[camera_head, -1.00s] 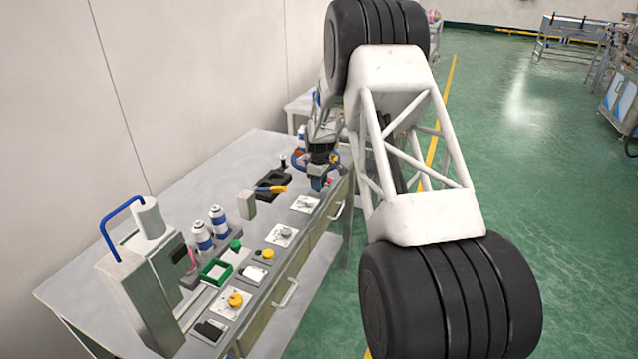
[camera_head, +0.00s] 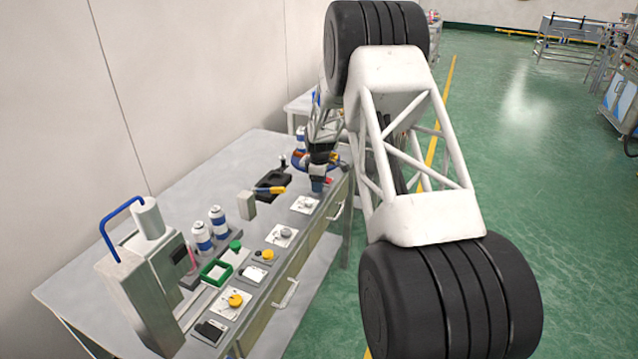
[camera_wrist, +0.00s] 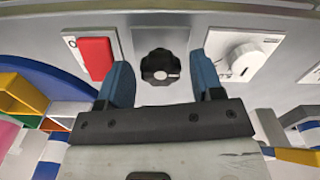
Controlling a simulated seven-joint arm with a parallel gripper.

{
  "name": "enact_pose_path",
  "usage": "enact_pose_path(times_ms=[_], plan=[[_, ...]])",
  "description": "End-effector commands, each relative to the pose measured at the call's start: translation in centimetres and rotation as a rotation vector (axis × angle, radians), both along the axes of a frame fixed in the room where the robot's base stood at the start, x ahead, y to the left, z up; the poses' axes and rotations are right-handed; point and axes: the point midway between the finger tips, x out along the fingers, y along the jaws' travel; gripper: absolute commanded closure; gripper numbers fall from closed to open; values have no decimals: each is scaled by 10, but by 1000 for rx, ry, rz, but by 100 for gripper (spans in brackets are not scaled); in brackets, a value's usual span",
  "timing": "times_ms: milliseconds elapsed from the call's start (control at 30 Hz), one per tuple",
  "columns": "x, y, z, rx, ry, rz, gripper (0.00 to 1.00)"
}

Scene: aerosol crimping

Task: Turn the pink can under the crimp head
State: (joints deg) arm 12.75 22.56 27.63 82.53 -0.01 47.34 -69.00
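The crimping machine (camera_head: 150,290), a grey box with a blue handle, stands at the left end of the bench in the head view. A small pink patch (camera_head: 190,261), probably the pink can, shows at its right side; most of it is hidden. My gripper (camera_head: 317,186) is far from it, at the right end of the control row. In the wrist view my gripper (camera_wrist: 160,72) is open, its two blue fingers on either side of a black knob (camera_wrist: 160,66). No contact with the knob can be made out.
A red switch (camera_wrist: 97,58) and a white dial (camera_wrist: 243,57) flank the knob. Two white-blue cans (camera_head: 218,220), a green frame (camera_head: 216,272) and a yellow-handled tool (camera_head: 270,190) are on the bench. The bench's back left surface is clear.

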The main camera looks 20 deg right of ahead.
Motion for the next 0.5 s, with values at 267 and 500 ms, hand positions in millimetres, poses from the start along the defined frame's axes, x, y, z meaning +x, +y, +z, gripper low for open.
enact_pose_path(times_ms=[267, 500], plan=[[0, 0, 0, -1, -1, 0, 32], [1, 0, 8, 0, -2, 0, 32]])
